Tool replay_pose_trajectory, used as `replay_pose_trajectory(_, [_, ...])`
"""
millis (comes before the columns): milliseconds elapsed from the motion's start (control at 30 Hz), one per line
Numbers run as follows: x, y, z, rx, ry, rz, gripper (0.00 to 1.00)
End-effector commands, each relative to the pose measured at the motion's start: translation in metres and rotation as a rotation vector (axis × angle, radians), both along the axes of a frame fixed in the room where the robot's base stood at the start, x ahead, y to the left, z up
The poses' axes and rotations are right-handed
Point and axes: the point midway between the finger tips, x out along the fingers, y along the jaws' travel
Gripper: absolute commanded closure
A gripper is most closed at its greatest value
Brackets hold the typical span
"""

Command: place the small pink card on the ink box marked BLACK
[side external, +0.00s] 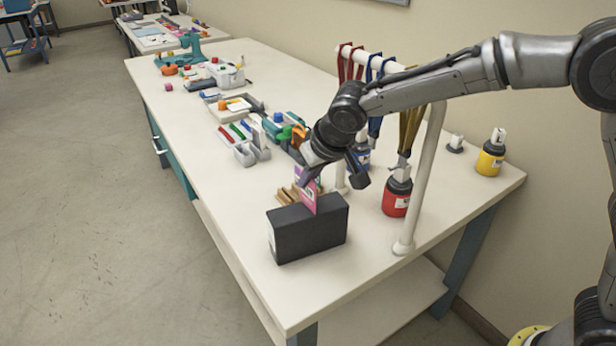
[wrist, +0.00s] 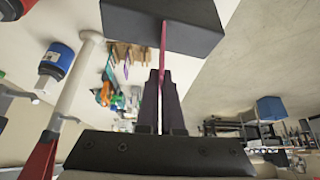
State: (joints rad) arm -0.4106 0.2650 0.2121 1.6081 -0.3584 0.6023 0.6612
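The black box (side external: 306,234) stands on the near end of the white table; I cannot read its marking. It shows at the top of the wrist view (wrist: 165,14). The small pink card (side external: 308,198) is upright, its lower edge at the top of the box; I cannot tell whether it touches. In the wrist view the card (wrist: 163,42) is seen edge-on as a thin pink strip. My gripper (wrist: 162,78) is shut on the card's upper end, directly above the box. In the side view my gripper (side external: 308,178) partly hides the card.
A wooden rack (side external: 287,195) stands just behind the box. A white rail (side external: 420,185) with hanging lanyards rises to the right, near red (side external: 396,198), blue (side external: 361,156) and yellow (side external: 489,162) bottles. Trays (side external: 250,152) lie farther back. The table's front left corner is clear.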

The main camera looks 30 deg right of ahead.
Motion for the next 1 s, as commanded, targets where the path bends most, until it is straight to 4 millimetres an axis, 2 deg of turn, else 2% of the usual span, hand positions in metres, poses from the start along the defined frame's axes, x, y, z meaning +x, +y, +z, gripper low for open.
replay_pose_trajectory(367, [0.000, 0.000, -0.004, 0.000, 0.000, 0.001, 1.00])
replay_pose_trajectory(500, [0.000, 0.000, -0.003, 0.000, -0.001, 0.001, 0.75])
replay_pose_trajectory(567, [0.000, 0.000, -0.003, 0.000, -0.001, 0.001, 0.67])
replay_pose_trajectory(867, [0.000, 0.000, -0.002, 0.000, -0.001, 0.000, 0.67])
replay_pose_trajectory(1000, [-0.004, 0.001, 0.009, 0.000, -0.003, 0.001, 0.67])
